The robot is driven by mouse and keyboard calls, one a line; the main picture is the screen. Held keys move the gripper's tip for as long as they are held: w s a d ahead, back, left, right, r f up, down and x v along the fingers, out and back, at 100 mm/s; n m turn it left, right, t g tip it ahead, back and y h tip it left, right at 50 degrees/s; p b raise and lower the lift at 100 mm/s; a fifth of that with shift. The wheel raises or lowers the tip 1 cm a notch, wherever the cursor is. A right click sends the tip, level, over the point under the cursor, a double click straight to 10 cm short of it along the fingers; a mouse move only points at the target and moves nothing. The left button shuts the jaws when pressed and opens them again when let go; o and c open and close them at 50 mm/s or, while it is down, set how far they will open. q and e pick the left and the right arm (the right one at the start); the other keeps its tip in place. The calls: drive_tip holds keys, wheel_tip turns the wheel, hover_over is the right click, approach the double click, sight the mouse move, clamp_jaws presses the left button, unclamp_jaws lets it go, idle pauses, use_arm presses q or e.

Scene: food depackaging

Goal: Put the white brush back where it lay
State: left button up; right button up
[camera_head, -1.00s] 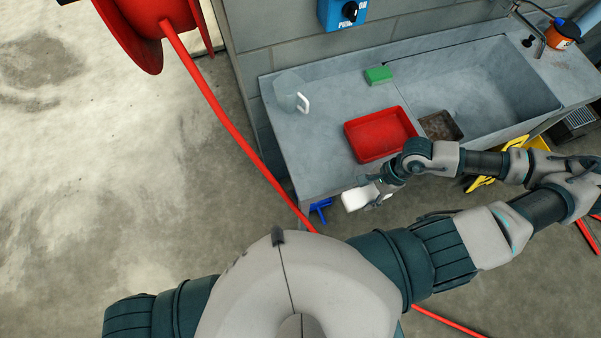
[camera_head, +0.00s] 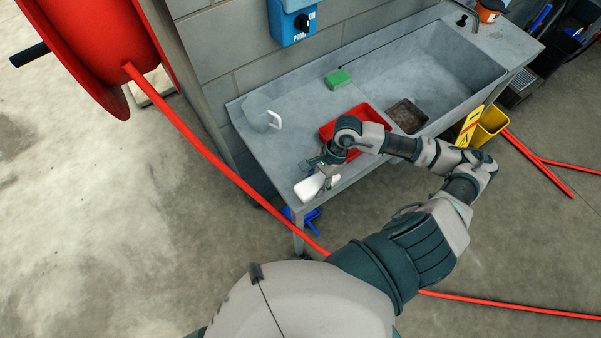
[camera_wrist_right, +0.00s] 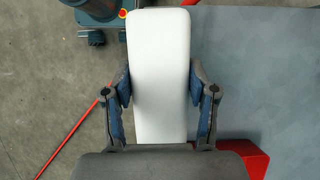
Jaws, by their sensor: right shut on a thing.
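The white brush (camera_head: 312,187) shows as a plain white block at the front left edge of the grey sink counter (camera_head: 262,146). My right gripper (camera_head: 325,167) is shut on it. In the right wrist view the white brush (camera_wrist_right: 158,70) lies lengthwise between the two fingers of my right gripper (camera_wrist_right: 160,88), which press on its sides. Part of the brush there is over the floor and the grey counter is to its right. I cannot tell whether the brush touches the counter. My left gripper is not in view.
A red tray (camera_head: 328,131) is right behind my right gripper. A red hose (camera_head: 200,140) runs down past the counter's left end. Bare counter lies between jug and brush.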

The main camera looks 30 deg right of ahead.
drive_tip(key=w, duration=0.2)
drive_tip(key=w+a, duration=0.1)
drive_tip(key=w+p, duration=0.1)
drive_tip(key=w, duration=0.1)
drive_tip(key=shift+w+a+f, duration=0.15)
drive_tip(key=shift+w+a, duration=0.1)
drive_tip(key=shift+w, duration=0.1)
drive_tip(key=shift+w+a, duration=0.15)
drive_tip(key=shift+w, duration=0.1)
drive_tip(key=shift+a+f, duration=0.15)
drive_tip(key=shift+f, duration=0.1)
wheel_tip(320, 180, down, 2)
drive_tip(key=shift+s+f+p, duration=0.1)
drive_tip(key=shift+p, duration=0.6)
drive_tip(key=shift+f, duration=0.5)
drive_tip(key=o, duration=1.2)
drive_tip(key=shift+d+f, duration=0.1)
drive_tip(key=shift+d, duration=0.25)
drive_tip(key=shift+a, duration=0.1)
